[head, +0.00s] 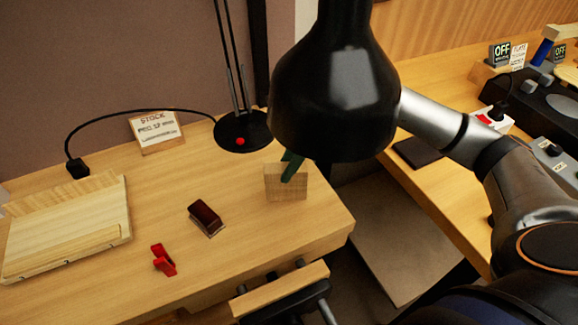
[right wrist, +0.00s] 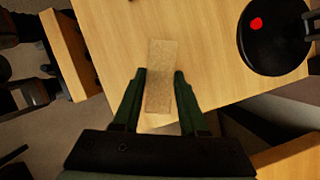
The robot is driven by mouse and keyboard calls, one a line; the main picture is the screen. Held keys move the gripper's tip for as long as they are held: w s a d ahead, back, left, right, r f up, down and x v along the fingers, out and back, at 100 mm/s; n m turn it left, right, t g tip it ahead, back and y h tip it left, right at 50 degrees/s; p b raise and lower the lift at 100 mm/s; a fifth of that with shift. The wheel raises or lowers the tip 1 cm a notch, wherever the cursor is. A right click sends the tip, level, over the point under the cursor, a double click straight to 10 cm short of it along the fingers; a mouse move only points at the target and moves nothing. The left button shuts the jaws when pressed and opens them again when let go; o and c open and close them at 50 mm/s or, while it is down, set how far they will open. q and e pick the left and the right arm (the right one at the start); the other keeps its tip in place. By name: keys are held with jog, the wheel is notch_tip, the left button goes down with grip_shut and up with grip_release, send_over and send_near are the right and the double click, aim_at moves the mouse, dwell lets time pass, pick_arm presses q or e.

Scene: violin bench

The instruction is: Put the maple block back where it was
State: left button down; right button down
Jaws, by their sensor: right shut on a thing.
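The maple block (head: 286,186), a pale rectangular piece of wood, is near the right end of the bench, in front of the lamp base. My right gripper (head: 291,167) has green fingers and is shut on the block from above; the black lamp shade hides most of the gripper. In the right wrist view the block (right wrist: 162,50) lies between the two fingertips (right wrist: 160,76), with bench top behind it. I cannot tell whether the block touches the bench or hangs just above it. My left gripper is not in view.
The lamp shade (head: 335,95) hangs close over my right gripper, and the lamp base (head: 243,131) stands behind the block. A dark brown block (head: 206,218), a red tool (head: 163,260), a pale wooden board (head: 66,232) and a STOCK card (head: 156,132) are left of it. A vise (head: 280,292) is at the front.

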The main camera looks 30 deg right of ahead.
jog(key=shift+f, duration=0.85)
jog(key=shift+f, duration=0.1)
jog(key=shift+c, duration=2.2)
grip_release()
jog(key=v, duration=1.2)
jog(key=shift+d, duration=0.1)
